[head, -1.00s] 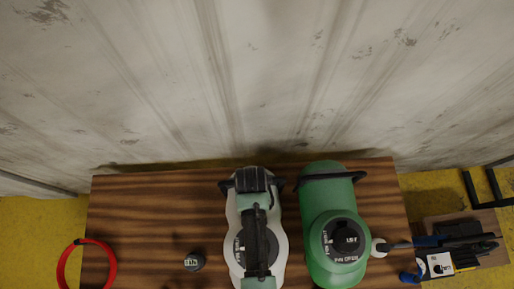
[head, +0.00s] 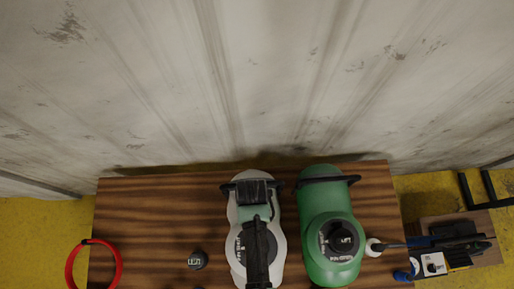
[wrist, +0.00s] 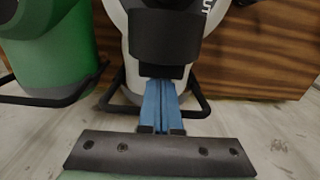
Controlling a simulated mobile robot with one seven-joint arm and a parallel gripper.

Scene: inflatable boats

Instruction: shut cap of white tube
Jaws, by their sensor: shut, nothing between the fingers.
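The white tube (head: 234,213) lies on the wooden table, partly hidden under my dark and pale green arm. A black round cap with white lettering (head: 239,246) shows on it, mostly covered by the arm. In the wrist view the white tube (wrist: 134,75) stands ahead, with a broad black cylindrical part (wrist: 165,38) in front of it. I cannot tell whether this part is the cap or whether it is open. My gripper (wrist: 161,82) is shut and empty, its blue fingers together just below that part. I cannot tell whether they touch it.
A green tube (head: 317,215) with a black cap (head: 341,238) lies close beside the white one. A small black gauge (head: 197,260) and a red ring (head: 118,262) are on the left of the table (head: 150,215). A wall rises behind.

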